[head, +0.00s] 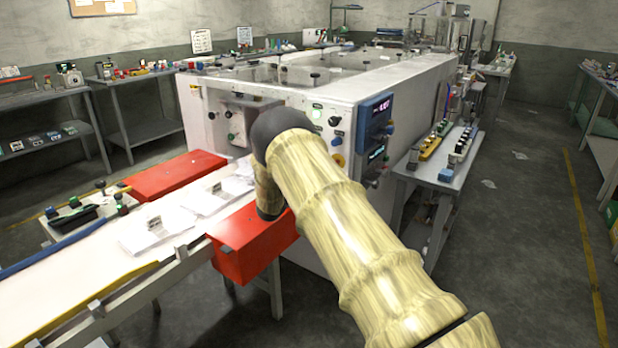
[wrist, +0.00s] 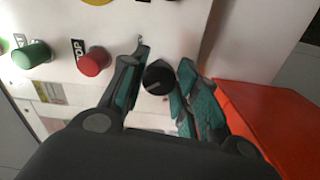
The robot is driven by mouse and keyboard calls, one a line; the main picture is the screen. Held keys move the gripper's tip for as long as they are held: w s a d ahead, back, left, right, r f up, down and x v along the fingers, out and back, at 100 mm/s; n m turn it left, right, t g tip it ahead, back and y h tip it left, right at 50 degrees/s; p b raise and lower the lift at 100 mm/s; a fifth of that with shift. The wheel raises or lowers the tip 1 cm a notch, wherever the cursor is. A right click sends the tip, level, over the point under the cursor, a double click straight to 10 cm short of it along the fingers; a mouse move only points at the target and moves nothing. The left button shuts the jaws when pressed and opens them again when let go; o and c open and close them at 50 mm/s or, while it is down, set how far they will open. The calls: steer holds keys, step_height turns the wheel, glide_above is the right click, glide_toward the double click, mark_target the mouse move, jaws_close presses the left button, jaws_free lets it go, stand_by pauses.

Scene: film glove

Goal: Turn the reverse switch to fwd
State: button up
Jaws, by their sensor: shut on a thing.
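A round black knob (wrist: 158,77) with a pale pointer mark is on the white machine panel in the wrist view. I take it to be the reverse switch; no fwd or rev lettering is readable. My gripper (wrist: 163,60) has its two green-padded fingers on either side of the knob and is shut on it. The pointer mark lies slanted, close to level in this view. In the head view my arm covers the knob and the gripper.
Left of the knob in the wrist view are a red button (wrist: 94,61) beside a STOP label and a green button (wrist: 32,54). A red box (wrist: 268,122) juts out at right. In the head view, the red cover (head: 240,250) and conveyor (head: 100,262) lie left of my arm.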

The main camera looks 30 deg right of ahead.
steer(key=shift+n+p, duration=0.35)
steer(key=shift+n, duration=0.55)
steer(key=shift+f, duration=0.1)
steer(key=o, duration=1)
steer(key=shift+a, duration=0.15)
steer(key=v, duration=1.1)
steer(key=shift+s+a, duration=0.15)
steer(key=shift+a, duration=0.15)
